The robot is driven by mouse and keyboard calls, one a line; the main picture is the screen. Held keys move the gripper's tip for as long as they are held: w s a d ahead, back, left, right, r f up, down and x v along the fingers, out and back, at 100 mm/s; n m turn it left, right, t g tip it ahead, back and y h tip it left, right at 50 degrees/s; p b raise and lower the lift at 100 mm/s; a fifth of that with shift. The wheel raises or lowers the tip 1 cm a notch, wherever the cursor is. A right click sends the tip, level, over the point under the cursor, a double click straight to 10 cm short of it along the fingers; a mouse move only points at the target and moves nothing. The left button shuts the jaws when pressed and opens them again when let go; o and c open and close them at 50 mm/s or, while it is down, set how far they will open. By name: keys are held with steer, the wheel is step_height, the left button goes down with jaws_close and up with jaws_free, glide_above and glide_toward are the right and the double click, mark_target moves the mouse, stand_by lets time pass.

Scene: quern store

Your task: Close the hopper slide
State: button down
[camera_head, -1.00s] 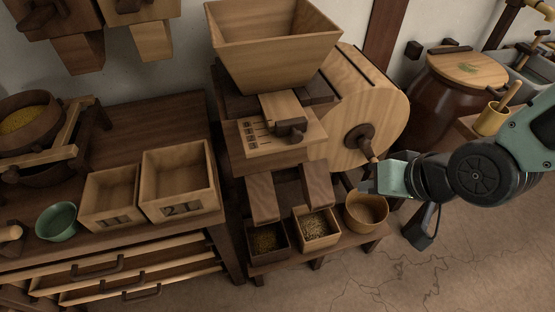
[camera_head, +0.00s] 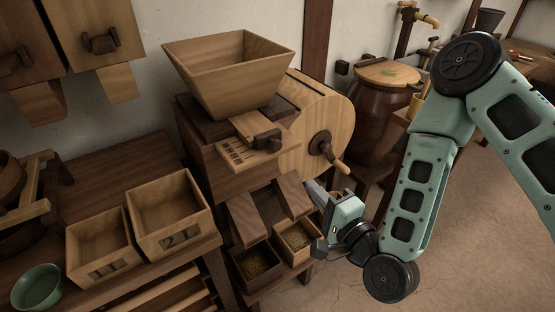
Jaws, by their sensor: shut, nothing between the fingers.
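The wooden hopper (camera_head: 230,85) sits on top of the mill, its wide mouth facing up. Below it, the hopper slide (camera_head: 252,125) is a light board with a dark knob (camera_head: 266,140) at its front end. It lies over a pale plate with a marked scale (camera_head: 234,154); how far it is open I cannot tell. My gripper (camera_head: 314,190) is shut and empty. It is below and to the right of the slide, apart from it, in front of the lower right of the mill near the right chute.
A crank handle (camera_head: 329,152) sticks out from the round mill drum (camera_head: 313,112), above my gripper. Open numbered boxes (camera_head: 172,214) and a green bowl (camera_head: 38,287) stand on the left bench. Floor is clear at right.

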mark_target(276, 148)
steer(key=p+x, duration=0.2)
steer(key=x, duration=1)
steer(key=shift+w+a, duration=0.15)
steer(key=shift+w, duration=0.2)
steer(key=shift+w+a, duration=0.2)
steer(key=shift+w, duration=0.1)
steer(key=b+x, duration=0.1)
steer(key=x, duration=0.1)
steer(key=shift+w+a+f, duration=0.2)
steer(key=shift+w+a+r, duration=0.1)
steer(key=shift+w+r, duration=0.2)
steer(key=shift+s+f, duration=0.1)
